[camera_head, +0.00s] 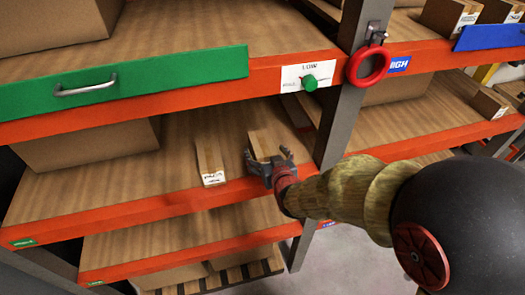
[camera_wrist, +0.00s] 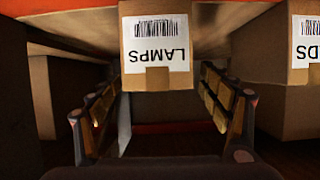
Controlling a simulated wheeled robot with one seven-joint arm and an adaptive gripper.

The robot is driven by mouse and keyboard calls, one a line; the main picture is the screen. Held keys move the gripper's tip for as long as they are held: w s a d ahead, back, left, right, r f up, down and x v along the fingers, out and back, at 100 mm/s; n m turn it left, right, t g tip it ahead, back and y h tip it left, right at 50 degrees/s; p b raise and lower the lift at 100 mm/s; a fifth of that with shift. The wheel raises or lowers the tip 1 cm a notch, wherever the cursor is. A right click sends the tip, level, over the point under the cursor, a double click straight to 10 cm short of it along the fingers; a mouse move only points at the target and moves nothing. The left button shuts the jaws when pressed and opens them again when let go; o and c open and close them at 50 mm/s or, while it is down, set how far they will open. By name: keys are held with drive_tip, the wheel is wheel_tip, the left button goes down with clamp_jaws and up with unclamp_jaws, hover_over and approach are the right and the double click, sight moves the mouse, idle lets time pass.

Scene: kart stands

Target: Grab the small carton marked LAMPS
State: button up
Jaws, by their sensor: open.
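The small brown carton marked LAMPS (camera_wrist: 157,50) shows in the wrist view with its white label upside down. It lies between the lines of my two fingers, in the upper middle of that view. In the head view the carton (camera_head: 262,143) lies on the middle shelf, just beyond my gripper (camera_head: 269,157), which hides its front end. My gripper (camera_wrist: 158,98) is open, with one finger to each side and nothing shut between them. I cannot tell how far the fingertips reach along the carton's sides.
A similar small carton (camera_head: 211,165) with a partly legible label lies to the left on the same shelf (camera_head: 130,205). A larger box (camera_head: 85,145) stands farther left. The orange upper shelf edge and a grey post (camera_head: 338,110) are close to my gripper.

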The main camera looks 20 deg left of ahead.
drive_tip(key=shift+p+x, duration=1.05)
drive_tip(key=shift+x, duration=1.4)
drive_tip(key=shift+w+d+f, duration=0.1)
drive_tip(key=shift+c, duration=0.7)
drive_tip(key=c, duration=1.5)
